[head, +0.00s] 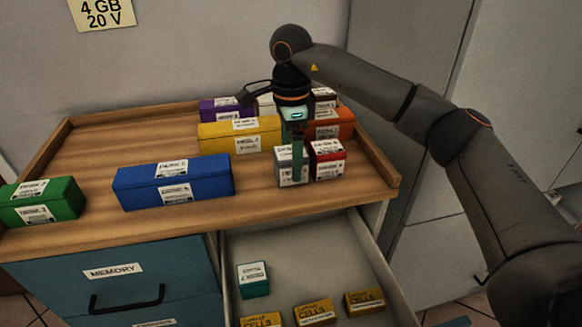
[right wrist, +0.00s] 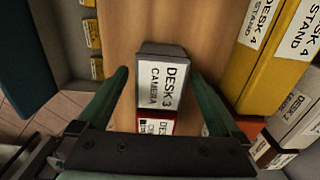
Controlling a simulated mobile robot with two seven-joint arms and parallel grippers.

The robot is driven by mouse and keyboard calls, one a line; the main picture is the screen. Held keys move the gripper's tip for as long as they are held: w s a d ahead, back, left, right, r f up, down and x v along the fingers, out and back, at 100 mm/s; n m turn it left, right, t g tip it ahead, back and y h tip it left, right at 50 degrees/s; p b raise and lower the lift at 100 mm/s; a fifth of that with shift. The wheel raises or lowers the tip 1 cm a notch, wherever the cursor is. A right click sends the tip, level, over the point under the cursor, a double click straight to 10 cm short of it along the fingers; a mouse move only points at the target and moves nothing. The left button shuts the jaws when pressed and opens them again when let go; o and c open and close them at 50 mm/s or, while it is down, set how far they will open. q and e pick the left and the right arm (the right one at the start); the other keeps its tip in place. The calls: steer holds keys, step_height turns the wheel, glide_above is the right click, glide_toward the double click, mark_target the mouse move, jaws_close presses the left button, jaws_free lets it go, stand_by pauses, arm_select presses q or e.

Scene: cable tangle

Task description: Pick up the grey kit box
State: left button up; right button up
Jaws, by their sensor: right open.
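The grey kit box (head: 282,166) stands on the wooden top of the cabinet, near its front right. In the right wrist view the grey box (right wrist: 162,82) carries a white label reading "DESK 3 CAMERA". My right gripper (head: 298,158) comes down over the grey box from above and hides part of it. In the right wrist view its two green fingers are spread, with the grey box ahead between them. I cannot tell how far the fingertips are from the box. My left gripper is not in view.
A red box (head: 328,162) stands close on the right of the grey one. A yellow box (head: 238,134), an orange box (head: 338,128) and a purple box (head: 218,108) stand behind. A blue box (head: 172,184) and a green box (head: 42,202) stand left. An open drawer (head: 300,255) holds small boxes below.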

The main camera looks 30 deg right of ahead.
steer(key=shift+f, duration=0.45)
steer(key=shift+r, duration=0.1)
steer(key=c, duration=1.5)
